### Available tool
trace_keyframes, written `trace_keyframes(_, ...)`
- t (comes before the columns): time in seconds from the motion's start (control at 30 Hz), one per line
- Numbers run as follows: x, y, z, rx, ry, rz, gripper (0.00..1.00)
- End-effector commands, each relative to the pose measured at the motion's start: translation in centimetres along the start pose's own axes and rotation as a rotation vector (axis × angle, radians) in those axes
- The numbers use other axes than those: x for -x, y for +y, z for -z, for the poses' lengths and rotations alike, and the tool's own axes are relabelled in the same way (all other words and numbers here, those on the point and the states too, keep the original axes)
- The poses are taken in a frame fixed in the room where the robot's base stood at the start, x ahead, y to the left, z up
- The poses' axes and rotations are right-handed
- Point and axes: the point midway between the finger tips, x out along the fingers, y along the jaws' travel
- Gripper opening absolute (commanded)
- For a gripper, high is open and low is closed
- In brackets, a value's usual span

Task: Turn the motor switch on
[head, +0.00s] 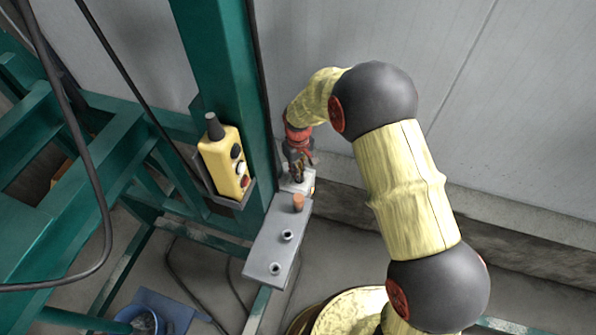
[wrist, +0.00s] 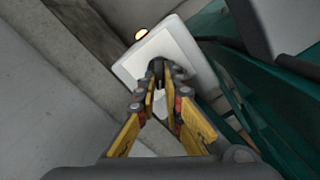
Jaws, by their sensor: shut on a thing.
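The motor switch is a small pale box (head: 304,186) at the far end of a grey metal plate in the head view. In the wrist view its white face (wrist: 180,48) fills the upper middle, with a lit orange lamp (wrist: 141,34) at its upper edge. My gripper (head: 298,175) reaches down onto the box from above. In the wrist view the yellow and black fingers of my gripper (wrist: 158,76) converge on a small dark part at the box face, which seems to be the switch knob. The fingertips hide most of it, so its setting cannot be read.
The grey plate (head: 262,246) carries an orange-brown knob (head: 298,203) and two metal studs. A yellow control pendant (head: 222,166) hangs on a green post (head: 222,60) to the left. A wall stands behind. Cables hang at left, and a blue bucket (head: 146,322) is on the floor.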

Motion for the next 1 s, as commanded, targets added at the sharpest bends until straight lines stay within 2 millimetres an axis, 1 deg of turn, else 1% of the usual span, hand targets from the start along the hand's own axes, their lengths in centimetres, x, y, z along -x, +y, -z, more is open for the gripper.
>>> trace_keyframes(0.47,0.06,0.05,0.08,-0.013,0.002,0.0,0.0)
trace_keyframes(0.5,0.06,0.05,0.08,-0.013,0.002,0.0,0.11)
trace_keyframes(0.8,0.03,0.03,0.04,-0.012,0.001,0.0,0.27)
trace_keyframes(1.0,0.01,0.02,0.02,-0.012,0.001,0.0,0.27)
